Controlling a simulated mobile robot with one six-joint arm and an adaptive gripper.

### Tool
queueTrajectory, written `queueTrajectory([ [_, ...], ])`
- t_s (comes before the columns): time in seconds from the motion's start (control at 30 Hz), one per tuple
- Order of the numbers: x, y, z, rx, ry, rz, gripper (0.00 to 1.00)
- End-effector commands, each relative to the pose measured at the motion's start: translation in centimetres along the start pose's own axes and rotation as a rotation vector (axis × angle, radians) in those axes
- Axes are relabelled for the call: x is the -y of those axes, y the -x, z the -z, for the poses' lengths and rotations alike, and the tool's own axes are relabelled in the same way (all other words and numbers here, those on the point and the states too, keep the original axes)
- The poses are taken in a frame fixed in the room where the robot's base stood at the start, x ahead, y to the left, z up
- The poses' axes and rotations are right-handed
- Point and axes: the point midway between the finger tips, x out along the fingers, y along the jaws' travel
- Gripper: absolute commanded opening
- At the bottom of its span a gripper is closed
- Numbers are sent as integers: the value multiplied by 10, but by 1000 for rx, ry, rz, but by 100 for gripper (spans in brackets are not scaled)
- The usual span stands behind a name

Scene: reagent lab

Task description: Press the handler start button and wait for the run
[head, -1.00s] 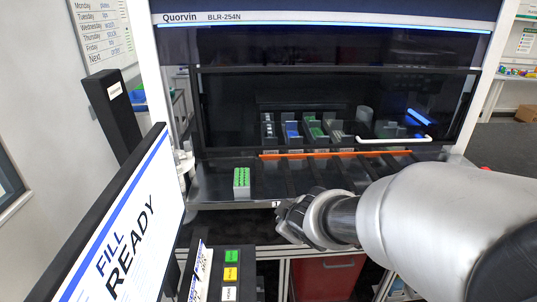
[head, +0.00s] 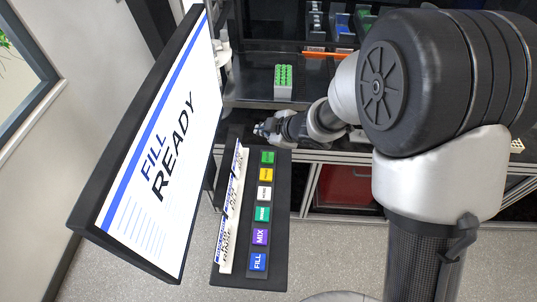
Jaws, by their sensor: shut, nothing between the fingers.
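A dark button panel (head: 283,215) shows in the head view with a column of several coloured buttons. From the top they are a green button (head: 268,157), a yellow one (head: 266,174), a white one (head: 265,193), a second green one (head: 262,214), a purple MIX button (head: 260,237) and a blue FILL button (head: 257,262). The labels on the upper buttons are too small to read. My gripper (head: 262,129) is shut and empty, just beyond the panel's far end in the picture, apart from the buttons. The handler's dark deck (head: 245,85) shows behind it.
A tilted screen (head: 165,150) reading FILL READY stands left of the panel. Printed label cards (head: 230,215) stand along the panel's left side. A green-topped rack (head: 283,82) sits on the deck. A red drawer (head: 345,185) is below. Grey floor (head: 330,245) lies clear in front.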

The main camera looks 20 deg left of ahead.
Motion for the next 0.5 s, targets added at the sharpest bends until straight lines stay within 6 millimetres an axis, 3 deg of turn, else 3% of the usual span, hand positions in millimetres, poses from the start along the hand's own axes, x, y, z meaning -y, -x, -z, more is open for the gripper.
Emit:
queueTrajectory([
  [0.27,5,-7,-6,1,-1,-1,0],
  [0.5,19,-26,-20,1,-1,-1,0],
])
